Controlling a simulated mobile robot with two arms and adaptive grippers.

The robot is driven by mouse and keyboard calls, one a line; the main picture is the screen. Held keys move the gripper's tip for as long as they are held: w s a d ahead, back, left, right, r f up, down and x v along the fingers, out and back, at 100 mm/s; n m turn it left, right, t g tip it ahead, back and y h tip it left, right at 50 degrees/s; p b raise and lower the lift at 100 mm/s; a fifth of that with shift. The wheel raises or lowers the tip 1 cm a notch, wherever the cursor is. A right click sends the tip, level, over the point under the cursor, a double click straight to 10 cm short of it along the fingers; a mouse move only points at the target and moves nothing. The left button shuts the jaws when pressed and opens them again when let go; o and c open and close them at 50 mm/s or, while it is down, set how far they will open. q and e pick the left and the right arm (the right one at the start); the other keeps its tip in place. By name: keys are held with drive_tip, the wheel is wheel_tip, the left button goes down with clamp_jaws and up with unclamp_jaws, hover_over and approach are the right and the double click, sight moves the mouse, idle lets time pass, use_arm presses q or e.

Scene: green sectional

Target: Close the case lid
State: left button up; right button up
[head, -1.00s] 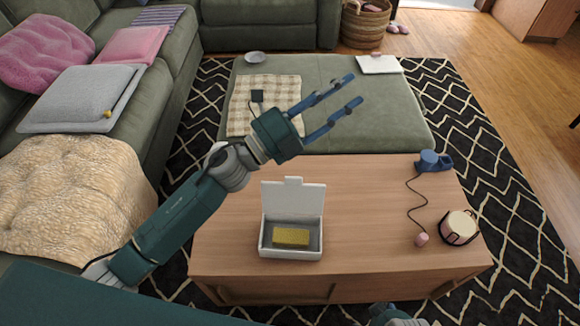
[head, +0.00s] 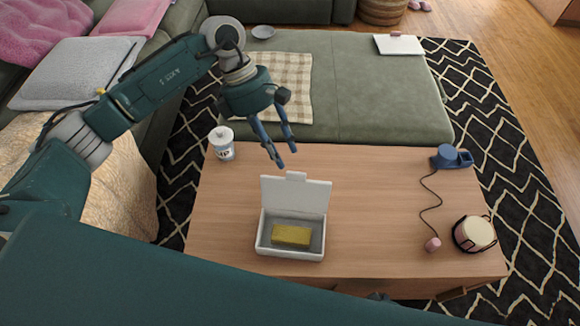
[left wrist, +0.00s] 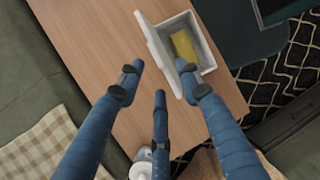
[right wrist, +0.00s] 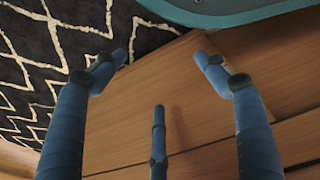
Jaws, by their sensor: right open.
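The white case (head: 290,250) stands on the wooden table with its lid (head: 295,195) raised upright at the back edge. A yellow block (head: 291,234) lies inside it. In the left wrist view the case (left wrist: 208,66), lid (left wrist: 154,40) and block (left wrist: 183,46) show beyond the fingers. My left gripper (head: 284,157) is open and empty, pointing down just behind the lid, apparently apart from it. Its spread fingers (left wrist: 160,80) fill the left wrist view. My right gripper (right wrist: 160,75) is open and empty, over the table's edge and dark rug in the right wrist view.
On the table (head: 370,200), a white jar (head: 222,143) stands at the back left. A blue device (head: 452,157) with a cord to a pink piece (head: 433,244) and a round pot (head: 474,234) are at the right. The table's middle right is clear.

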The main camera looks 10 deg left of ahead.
sight(291, 173)
use_arm(q)
drive_tip(key=x, duration=0.6)
drive_tip(key=shift+d+f, duration=0.2)
drive_tip(key=shift+f, duration=0.15)
